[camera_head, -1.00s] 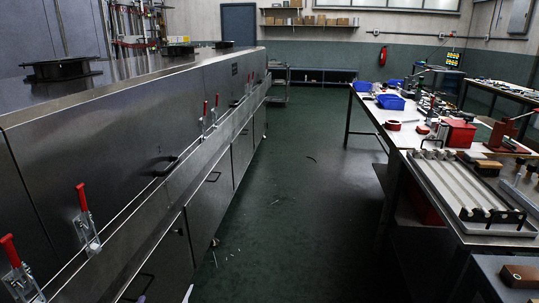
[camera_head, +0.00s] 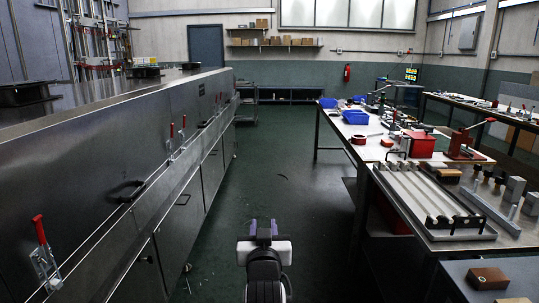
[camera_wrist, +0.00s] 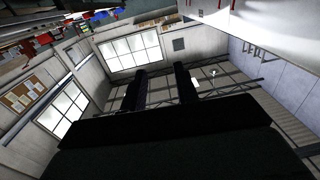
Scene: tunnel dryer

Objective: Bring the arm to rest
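My gripper (camera_head: 263,228) is in the lower middle of the head view, above the green floor of the aisle. It points away from the camera, with two small purple-tipped fingers set apart. In the wrist view the two dark fingers of my gripper (camera_wrist: 162,82) stand apart with only the room behind showing between them. It is open, holds nothing, and appears to touch nothing.
The steel dryer (camera_head: 100,160) with red toggle clamps (camera_head: 41,232) runs along the left. A workbench (camera_head: 345,150) with blue bins (camera_head: 356,117), a red box (camera_head: 419,144) and a slotted tray (camera_head: 432,200) stands right. The aisle floor (camera_head: 270,175) ahead is mostly clear.

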